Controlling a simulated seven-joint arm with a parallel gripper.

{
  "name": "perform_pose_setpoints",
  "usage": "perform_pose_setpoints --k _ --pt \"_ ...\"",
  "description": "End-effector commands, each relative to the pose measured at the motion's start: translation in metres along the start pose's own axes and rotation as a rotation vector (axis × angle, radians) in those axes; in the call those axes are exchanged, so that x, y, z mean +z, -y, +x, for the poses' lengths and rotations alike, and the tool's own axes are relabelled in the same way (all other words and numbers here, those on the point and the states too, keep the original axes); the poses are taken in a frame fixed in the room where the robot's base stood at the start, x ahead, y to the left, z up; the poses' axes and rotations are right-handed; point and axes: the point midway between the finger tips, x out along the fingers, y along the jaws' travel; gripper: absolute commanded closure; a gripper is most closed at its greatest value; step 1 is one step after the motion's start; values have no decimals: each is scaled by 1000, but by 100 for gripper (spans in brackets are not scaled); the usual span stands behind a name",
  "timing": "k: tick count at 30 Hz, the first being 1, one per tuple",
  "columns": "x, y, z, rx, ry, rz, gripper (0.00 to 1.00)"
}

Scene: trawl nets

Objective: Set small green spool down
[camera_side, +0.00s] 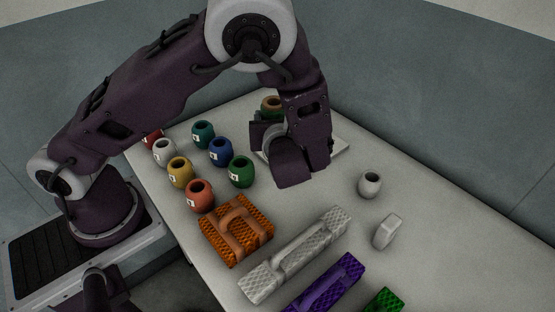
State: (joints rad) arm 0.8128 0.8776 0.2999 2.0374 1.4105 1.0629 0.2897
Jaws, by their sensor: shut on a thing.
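My gripper (283,160) is low over the far part of the white table, pointing down beside a pale flat plate (340,148). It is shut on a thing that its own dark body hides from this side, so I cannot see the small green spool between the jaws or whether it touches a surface. A green pot-shaped spool (242,172) stands upright on the table just left of my gripper, apart from it. A green and orange-brown one (272,104) shows partly behind my gripper.
Left of my gripper stand teal (203,134), blue (221,152), white (163,152), yellow (180,172) and orange-red (200,196) spools. In front lie orange (222,245), grey (262,280) and purple (345,274) net blocks.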

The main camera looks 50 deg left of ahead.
Motion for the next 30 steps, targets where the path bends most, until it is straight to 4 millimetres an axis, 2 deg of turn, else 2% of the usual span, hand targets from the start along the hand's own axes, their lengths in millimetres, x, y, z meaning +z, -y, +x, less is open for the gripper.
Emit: perform_pose_setpoints --k 3,8,12,21,24,30 --pt "-26 2 -19 -61 7 36 92" --pt "-66 5 -34 -135 3 51 92" --pt "-100 5 -26 -144 2 51 92" --pt "-153 5 -10 -144 2 48 92" --pt "-161 5 -7 -144 2 46 92" --pt "-161 6 -7 -144 2 45 92"
